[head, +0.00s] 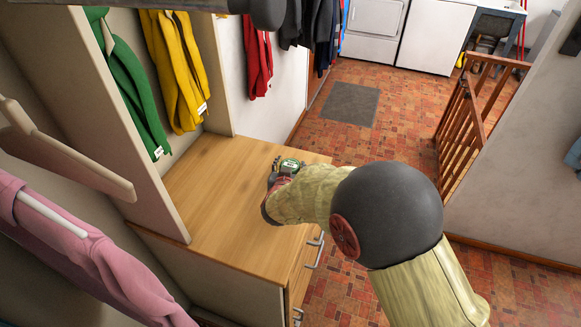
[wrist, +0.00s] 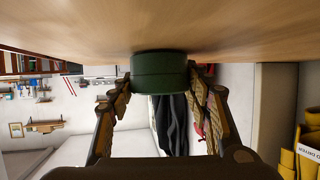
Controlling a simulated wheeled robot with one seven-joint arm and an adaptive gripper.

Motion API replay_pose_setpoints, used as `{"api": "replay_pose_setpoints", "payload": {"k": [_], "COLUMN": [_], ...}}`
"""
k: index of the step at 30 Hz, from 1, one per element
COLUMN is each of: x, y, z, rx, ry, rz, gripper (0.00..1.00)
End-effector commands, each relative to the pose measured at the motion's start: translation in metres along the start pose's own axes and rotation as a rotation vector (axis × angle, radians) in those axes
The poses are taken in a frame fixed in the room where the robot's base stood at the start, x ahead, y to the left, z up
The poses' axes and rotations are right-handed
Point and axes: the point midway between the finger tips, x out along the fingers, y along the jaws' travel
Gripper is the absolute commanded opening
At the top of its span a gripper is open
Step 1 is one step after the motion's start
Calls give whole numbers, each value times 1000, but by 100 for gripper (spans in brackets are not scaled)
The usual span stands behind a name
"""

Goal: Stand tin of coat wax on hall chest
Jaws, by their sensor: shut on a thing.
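The tin of coat wax (head: 291,164) is a small, dark green, round tin with a pale marking on top in the head view. It is at the right part of the wooden top of the hall chest (head: 220,200). My gripper (head: 279,176) is shut on the tin, one finger on each side. In the wrist view, which looks upside down, the tin (wrist: 160,73) sits between the fingers. Its edge meets the wooden top (wrist: 160,25), so it looks upright and touching or very close to it. My arm hides part of the chest's right side.
Green (head: 132,85), yellow (head: 177,65) and red (head: 257,58) coats hang behind the chest. A pink garment (head: 85,255) hangs at front left. The rest of the chest top is clear. A wooden gate (head: 467,125) stands at right on the tiled floor.

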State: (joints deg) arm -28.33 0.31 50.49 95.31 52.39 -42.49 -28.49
Motion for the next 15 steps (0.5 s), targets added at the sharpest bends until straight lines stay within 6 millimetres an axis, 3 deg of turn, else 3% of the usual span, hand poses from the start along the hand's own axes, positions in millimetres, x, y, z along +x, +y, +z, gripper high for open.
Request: {"api": "replay_pose_setpoints", "payload": {"k": [3, 4, 13, 15], "x": [1, 1, 1, 1], "y": [0, 0, 0, 0], "z": [3, 3, 3, 3], "rx": [-1, -1, -1, 0], "ry": [0, 0, 0, -1], "rz": [0, 0, 0, 0], "gripper": [22, 50, 67, 67]}}
